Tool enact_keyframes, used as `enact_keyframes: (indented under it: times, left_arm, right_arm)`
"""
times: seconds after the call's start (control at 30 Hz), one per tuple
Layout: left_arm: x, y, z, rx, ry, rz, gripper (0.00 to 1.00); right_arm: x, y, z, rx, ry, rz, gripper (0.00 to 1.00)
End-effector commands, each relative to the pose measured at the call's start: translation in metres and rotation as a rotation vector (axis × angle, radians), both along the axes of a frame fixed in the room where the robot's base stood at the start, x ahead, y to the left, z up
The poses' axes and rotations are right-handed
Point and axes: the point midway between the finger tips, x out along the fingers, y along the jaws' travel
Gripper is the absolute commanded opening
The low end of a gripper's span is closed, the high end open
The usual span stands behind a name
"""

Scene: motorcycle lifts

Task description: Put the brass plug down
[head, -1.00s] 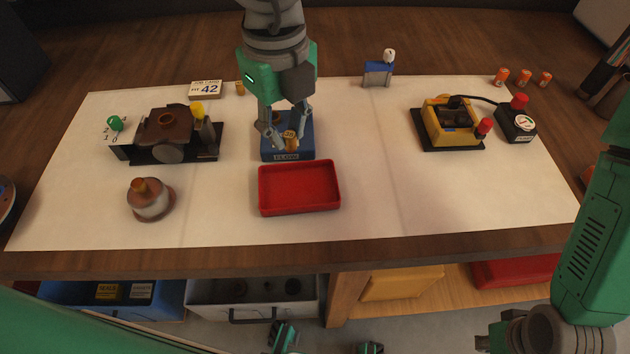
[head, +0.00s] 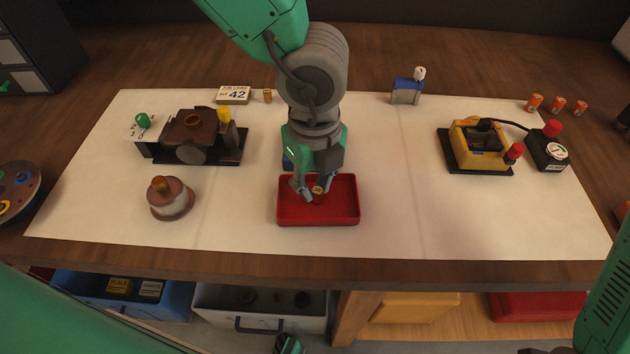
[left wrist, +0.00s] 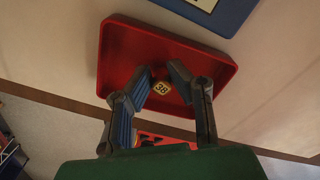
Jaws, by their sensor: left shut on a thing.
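The brass plug (head: 318,191) is a small brass piece with a marked pale top. It also shows in the left wrist view (left wrist: 161,88), between my fingertips. My left gripper (head: 316,194) is shut on the plug and is over the red tray (head: 290,217). The tray also shows in the left wrist view (left wrist: 120,45). I cannot tell whether the plug touches the tray floor. My right gripper is not in the head view; only a green part of my right arm shows at the lower right.
A brown device on a black base (head: 195,130) and a round brown-grey part (head: 170,200) stand left. A yellow device (head: 476,145) stands right. The mat (head: 400,215) right of the tray is clear.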

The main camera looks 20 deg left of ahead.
Motion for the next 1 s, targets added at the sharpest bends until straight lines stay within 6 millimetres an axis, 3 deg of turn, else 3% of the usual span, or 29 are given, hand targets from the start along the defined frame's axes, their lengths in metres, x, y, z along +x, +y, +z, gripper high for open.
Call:
enact_keyframes:
  times: [0.07,0.1,0.17,0.57,1.0]
  left_arm:
    - [0.0,0.0,-0.002,0.0,0.0,0.0,0.0]
    - [0.0,0.0,-0.003,0.0,0.0,0.0,0.19]
    - [0.0,0.0,-0.002,0.0,0.0,0.0,0.36]
    - [0.0,0.0,0.005,-0.001,-0.002,0.001,0.36]
    - [0.002,0.0,0.091,-0.003,-0.002,0.001,0.36]
  right_arm:
    - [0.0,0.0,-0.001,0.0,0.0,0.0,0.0]
    - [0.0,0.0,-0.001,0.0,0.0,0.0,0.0]
    - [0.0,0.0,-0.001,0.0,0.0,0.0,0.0]
    - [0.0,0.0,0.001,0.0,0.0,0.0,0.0]
    - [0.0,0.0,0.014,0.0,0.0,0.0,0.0]
